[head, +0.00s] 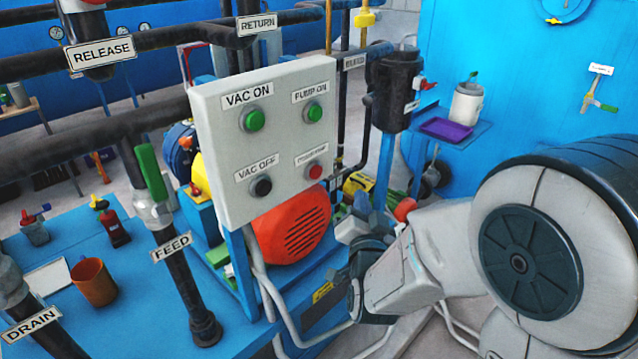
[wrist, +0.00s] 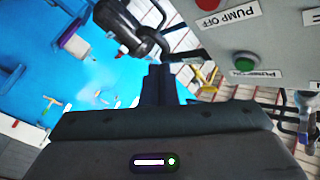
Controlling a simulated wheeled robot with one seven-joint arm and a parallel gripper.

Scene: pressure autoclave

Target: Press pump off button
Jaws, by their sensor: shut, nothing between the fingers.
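A grey control panel (head: 285,137) carries two green buttons on top and a black and a red one below. The red button (head: 315,171) is at the panel's lower right; its label is blurred in the head view. In the wrist view, the red button (wrist: 207,3) is cut by the top edge, beside a label reading PUMP OFF. My gripper (head: 362,203) is right of the panel and a little lower than the red button, apart from it. In the wrist view, its dark fingers (wrist: 159,80) are together with nothing held.
The green pump on button (head: 313,112) is above the red one; the black vac off button (head: 261,186) is to its left. An orange-red motor (head: 295,225) is behind the panel's lower edge. A black vertical cylinder (head: 395,88) stands right of the panel, above my gripper.

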